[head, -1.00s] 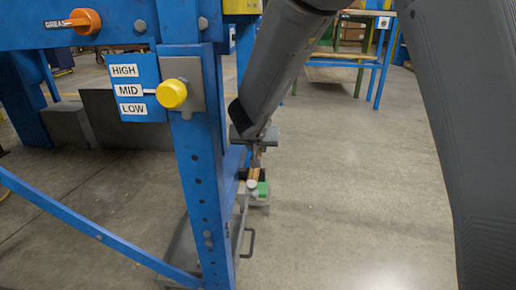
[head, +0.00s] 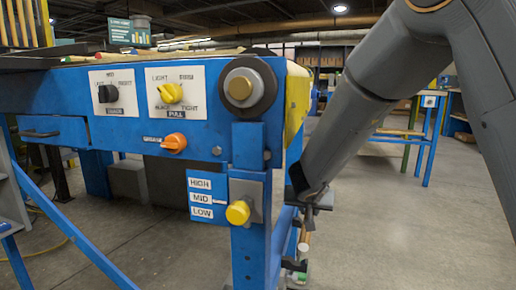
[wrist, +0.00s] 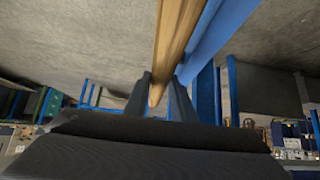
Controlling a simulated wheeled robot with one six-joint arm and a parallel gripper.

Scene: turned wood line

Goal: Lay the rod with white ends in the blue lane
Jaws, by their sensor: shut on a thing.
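My gripper (head: 307,212) is low beside the right leg of the blue machine and shut on a wooden rod. In the wrist view the rod (wrist: 176,45) runs lengthwise between the two fingers (wrist: 157,95). In the head view a short piece of the rod (head: 304,238) shows below the gripper, with something pale at its lower end. Whether both rod ends are white cannot be told. No blue lane can be made out.
The blue machine (head: 120,85) carries knobs and a HIGH, MID, LOW plate (head: 202,197) close left of my gripper. A blue bar (wrist: 218,35) runs beside the rod in the wrist view. Open concrete floor (head: 400,230) lies to the right.

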